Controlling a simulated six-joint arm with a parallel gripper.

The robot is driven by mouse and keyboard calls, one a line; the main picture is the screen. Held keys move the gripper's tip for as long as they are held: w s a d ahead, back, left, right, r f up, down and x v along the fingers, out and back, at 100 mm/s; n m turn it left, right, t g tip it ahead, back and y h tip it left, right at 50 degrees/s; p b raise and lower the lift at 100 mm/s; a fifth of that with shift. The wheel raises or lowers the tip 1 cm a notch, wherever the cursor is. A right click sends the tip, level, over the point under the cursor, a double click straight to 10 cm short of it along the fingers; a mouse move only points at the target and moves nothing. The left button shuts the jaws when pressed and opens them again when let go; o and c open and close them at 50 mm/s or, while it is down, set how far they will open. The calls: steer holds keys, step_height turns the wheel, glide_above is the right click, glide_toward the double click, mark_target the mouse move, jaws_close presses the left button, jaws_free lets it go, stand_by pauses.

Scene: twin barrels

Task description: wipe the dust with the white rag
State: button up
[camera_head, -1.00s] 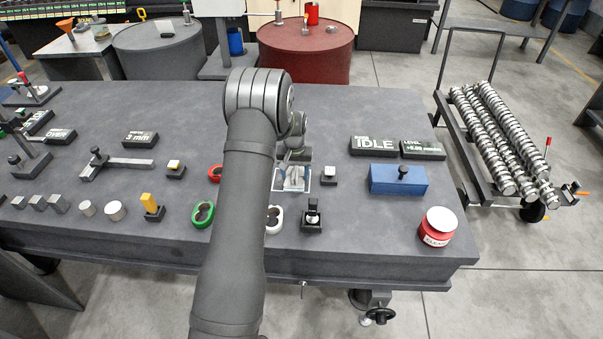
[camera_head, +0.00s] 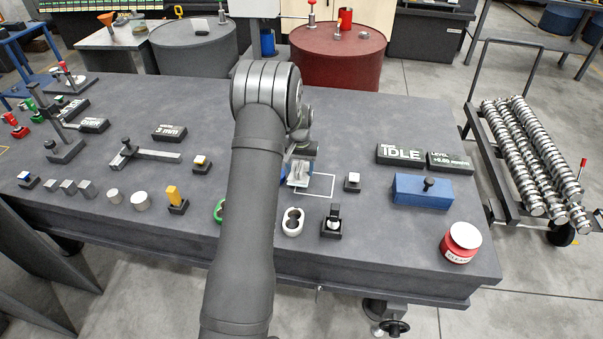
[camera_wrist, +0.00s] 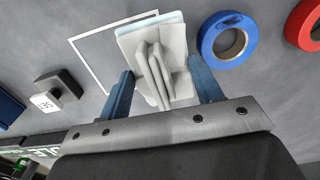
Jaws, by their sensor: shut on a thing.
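My gripper (camera_head: 299,172) is low over the table. In the wrist view its two blue fingers (camera_wrist: 165,88) are closed on a folded white rag (camera_wrist: 153,60), which also shows in the head view (camera_head: 300,177). The rag is at the left part of a white square outline (camera_head: 333,186) on the dark table and covers part of it. The outline shows in the wrist view (camera_wrist: 98,75) too. A pale blue edge shows beside the rag. I cannot make out any dust.
A blue tape ring (camera_wrist: 228,40) and a red ring (camera_wrist: 303,27) lie near the gripper. The table (camera_head: 345,120) behind is clear.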

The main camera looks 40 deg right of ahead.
steer(key=shift+r, duration=2.5)
steer(key=s+a+f+n, duration=0.1)
steer(key=a+n, duration=0.2)
steer(key=a, duration=0.8)
steer(key=s+a+f+n, duration=0.1)
steer(key=s+a+n, duration=0.1)
steer(key=a, duration=0.9)
steer(key=s+a+f+n, duration=0.1)
steer(key=a+n, duration=0.3)
steer(key=a, duration=0.7)
steer(key=shift+s+a+f, duration=0.25)
steer(key=shift+f, duration=0.05)
steer(key=w+a+f, duration=0.2)
steer(key=w+a, duration=0.3)
steer(key=a, duration=0.6)
steer(key=shift+w+a+f, duration=0.2)
steer(key=shift+w+a, duration=0.05)
steer(key=shift+a, duration=0.05)
